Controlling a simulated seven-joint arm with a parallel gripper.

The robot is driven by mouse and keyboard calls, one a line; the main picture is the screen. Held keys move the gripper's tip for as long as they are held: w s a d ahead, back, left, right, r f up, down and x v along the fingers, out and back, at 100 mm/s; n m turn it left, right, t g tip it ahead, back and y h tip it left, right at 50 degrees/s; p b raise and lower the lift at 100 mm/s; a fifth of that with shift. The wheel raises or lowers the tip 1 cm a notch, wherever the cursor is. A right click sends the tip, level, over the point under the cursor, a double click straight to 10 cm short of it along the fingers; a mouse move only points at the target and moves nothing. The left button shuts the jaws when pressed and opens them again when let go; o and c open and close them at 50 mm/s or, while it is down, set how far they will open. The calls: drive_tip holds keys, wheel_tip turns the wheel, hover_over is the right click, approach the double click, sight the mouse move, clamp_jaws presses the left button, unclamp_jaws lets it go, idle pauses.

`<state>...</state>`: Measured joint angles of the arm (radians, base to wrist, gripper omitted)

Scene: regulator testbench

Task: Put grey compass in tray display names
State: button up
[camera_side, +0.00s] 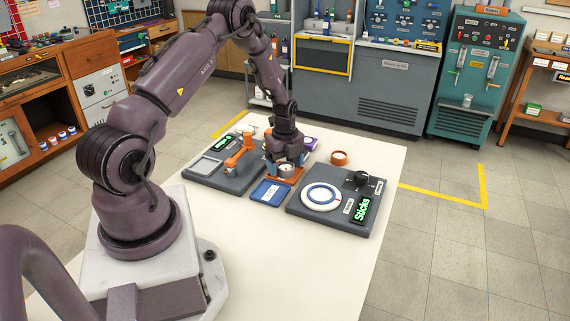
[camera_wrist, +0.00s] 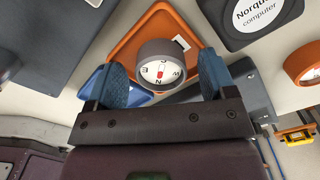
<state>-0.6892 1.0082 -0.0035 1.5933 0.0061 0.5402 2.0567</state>
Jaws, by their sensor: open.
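The grey compass (camera_wrist: 160,68) has a white dial with a red needle. In the wrist view it is between the two blue fingers of my gripper (camera_wrist: 163,63), with a gap on each side. It appears over the orange tray (camera_wrist: 135,40), which bears a white label; I cannot tell whether it touches the tray. In the side view my gripper (camera_side: 283,158) points down over the compass (camera_side: 284,169) and the orange tray (camera_side: 291,180). The blue tray (camera_side: 270,192) lies beside it. A display (camera_side: 362,209) reads "Sticks" in green.
A dark panel with a white dial (camera_side: 320,197) is on the right, and another dark panel (camera_side: 215,175) with a small orange arm (camera_side: 240,152) is on the left. An orange round object (camera_side: 338,157) stands behind. The table's front right is clear.

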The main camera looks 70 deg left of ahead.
sight(285, 165)
wheel_tip(285, 165, up, 12)
drive_tip(key=d+r+n+t+y, duration=0.1)
drive_tip(key=d+r+n, duration=0.3)
drive_tip(key=d+r, duration=0.7)
drive_tip(key=s+d+r+n+t, duration=0.2)
drive_tip(key=s+d+r+n, duration=0.3)
drive_tip(key=s+d+n, duration=0.1)
drive_tip(key=s+d+r+n+t+h, duration=0.1)
drive_tip(key=s+d+r+n+t, duration=0.1)
drive_tip(key=s+d+r+n, duration=0.3)
drive_tip(key=s+d, duration=0.4)
drive_tip(key=d, duration=0.2)
drive_tip(key=shift+d+r+n+t, duration=0.15)
drive_tip(key=shift+r+n+t, duration=0.15)
drive_tip(key=shift+r+n, duration=0.1)
